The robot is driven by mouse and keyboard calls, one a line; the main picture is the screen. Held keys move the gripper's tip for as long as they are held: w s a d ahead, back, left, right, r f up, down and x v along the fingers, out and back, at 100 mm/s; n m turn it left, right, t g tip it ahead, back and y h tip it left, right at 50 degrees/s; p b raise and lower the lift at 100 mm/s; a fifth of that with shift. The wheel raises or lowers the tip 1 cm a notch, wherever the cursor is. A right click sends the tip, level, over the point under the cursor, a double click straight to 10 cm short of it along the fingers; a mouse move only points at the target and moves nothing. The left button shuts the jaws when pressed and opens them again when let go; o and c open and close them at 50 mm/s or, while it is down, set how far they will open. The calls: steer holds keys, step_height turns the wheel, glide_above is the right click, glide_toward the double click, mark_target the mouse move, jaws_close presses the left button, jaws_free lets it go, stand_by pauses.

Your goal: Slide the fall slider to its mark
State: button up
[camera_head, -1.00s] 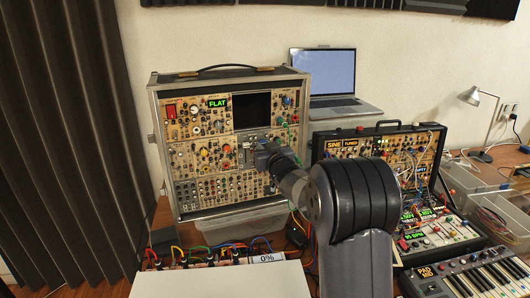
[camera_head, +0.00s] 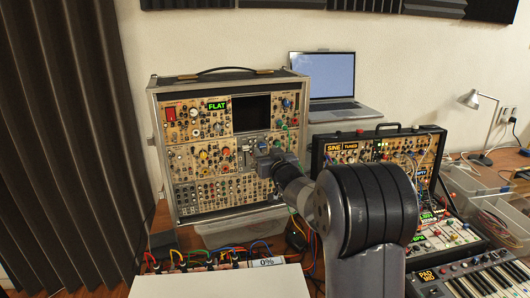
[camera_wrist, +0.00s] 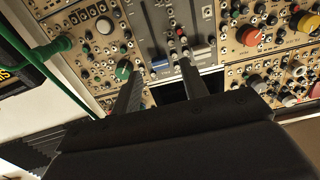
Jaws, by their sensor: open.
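The modular synth case (camera_head: 150,130) stands upright with a panel of sliders (camera_head: 248,143), partly covered by my arm in the head view. In the wrist view this slider panel (camera_wrist: 178,30) has small knobs, a blue slider cap (camera_wrist: 160,65) and a grey slider cap (camera_wrist: 201,50). I cannot read which is the fall slider or see its mark. My gripper (camera_wrist: 161,70) is open, its two dark fingers apart in front of the panel, with the blue cap showing between them. In the head view my gripper (camera_head: 262,163) is at the case's lower middle.
A green knob (camera_wrist: 123,70) and a green cable (camera_wrist: 40,50) are left of the fingers; a red knob (camera_wrist: 247,36) is right. A second synth case (camera_head: 318,160) with patch cables stands right. A laptop (camera_head: 332,75) is behind. A white surface (camera_head: 220,283) lies in front.

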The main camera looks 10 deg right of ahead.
mark_target(261, 149)
steer(key=s+d+b, duration=0.1)
steer(key=s, duration=0.7)
steer(key=w, duration=0.3)
steer(key=w+a+p, duration=0.1)
steer(key=w, duration=0.3)
steer(key=w+p, duration=0.1)
steer(key=w, duration=0.2)
steer(key=shift+w+a, duration=0.2)
steer(key=shift+w, duration=0.05)
steer(key=shift+f+b, duration=0.45)
steer(key=shift+f, duration=0.5)
